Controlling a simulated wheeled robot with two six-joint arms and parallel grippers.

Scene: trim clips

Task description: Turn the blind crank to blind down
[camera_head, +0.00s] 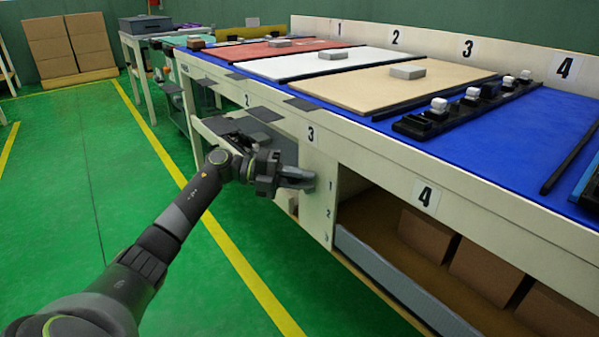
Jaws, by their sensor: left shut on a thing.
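My left gripper (303,180) reaches in from the left to the cream post of the bench, beside the small labels 1, 2 and 3. It is shut on a small part at the face of this post, which I take to be the blind crank. The fingers hide the crank almost wholly, so its angle cannot be told. No lowered blind can be made out with certainty. The compartment under label 4 (426,195) is open to view, with a grey-blue strip (395,278) along its lower front. My right gripper is not in view.
The long blue-topped bench (530,135) carries red, white and tan panels (385,88) and black rails with white clips. Dark flaps (265,114) stick out along its front edge. Cardboard boxes (483,268) sit in the lower compartment. The green floor at left is clear.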

